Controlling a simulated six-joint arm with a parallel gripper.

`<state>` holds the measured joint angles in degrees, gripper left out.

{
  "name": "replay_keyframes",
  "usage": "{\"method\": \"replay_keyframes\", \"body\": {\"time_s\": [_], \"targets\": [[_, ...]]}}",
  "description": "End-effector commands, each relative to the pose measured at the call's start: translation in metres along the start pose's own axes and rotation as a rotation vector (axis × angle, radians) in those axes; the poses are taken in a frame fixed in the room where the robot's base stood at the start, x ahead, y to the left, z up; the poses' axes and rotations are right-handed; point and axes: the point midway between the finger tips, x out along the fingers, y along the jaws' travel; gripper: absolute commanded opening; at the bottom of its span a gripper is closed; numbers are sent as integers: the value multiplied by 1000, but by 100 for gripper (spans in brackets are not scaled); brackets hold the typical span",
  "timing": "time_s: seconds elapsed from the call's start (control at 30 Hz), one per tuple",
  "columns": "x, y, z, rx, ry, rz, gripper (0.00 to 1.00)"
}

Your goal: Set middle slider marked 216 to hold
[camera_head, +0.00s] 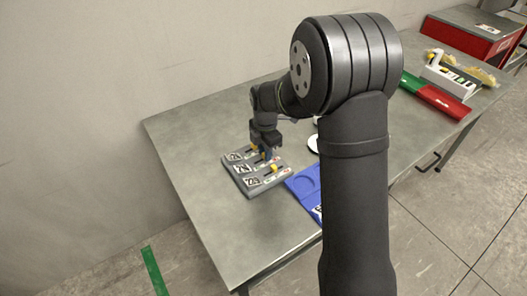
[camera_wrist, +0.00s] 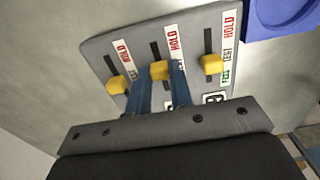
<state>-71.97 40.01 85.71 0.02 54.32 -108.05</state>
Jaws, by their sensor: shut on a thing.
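A grey slider panel (camera_head: 246,187) lies on the table with three slots side by side; it also shows in the wrist view (camera_wrist: 92,45). Each slot has a yellow knob and a strip with red HOLD at its far end. My gripper (camera_wrist: 161,74) is shut on the middle yellow knob (camera_wrist: 160,69), one blue finger on each side. Bare slot shows beyond this knob toward HOLD. The left knob (camera_wrist: 117,85) and right knob (camera_wrist: 211,64) stand at a similar level. The number plates are too small or hidden to read surely; the fingers cover part of the middle strip.
A blue tray (camera_head: 305,184) lies close to the panel's right; its corner shows in the wrist view (camera_wrist: 282,12). A green and red strip (camera_head: 437,98), a white device (camera_head: 450,80) and a red box (camera_head: 470,40) are farther right. The table's near left is clear.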

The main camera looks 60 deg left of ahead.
Motion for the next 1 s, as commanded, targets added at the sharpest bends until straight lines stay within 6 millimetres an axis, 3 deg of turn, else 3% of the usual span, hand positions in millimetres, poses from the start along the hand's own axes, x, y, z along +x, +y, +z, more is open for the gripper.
{"method": "replay_keyframes", "body": {"time_s": [0.13,0.37,0.4,0.5,0.83,1.0], "targets": [[-1,0,20,3,-1,1,0],[-1,0,22,1,-4,2,0],[-1,0,22,1,-4,3,24],[-1,0,22,1,-4,2,42],[-3,0,20,0,-2,2,42],[-25,1,20,0,-3,5,42]]}}
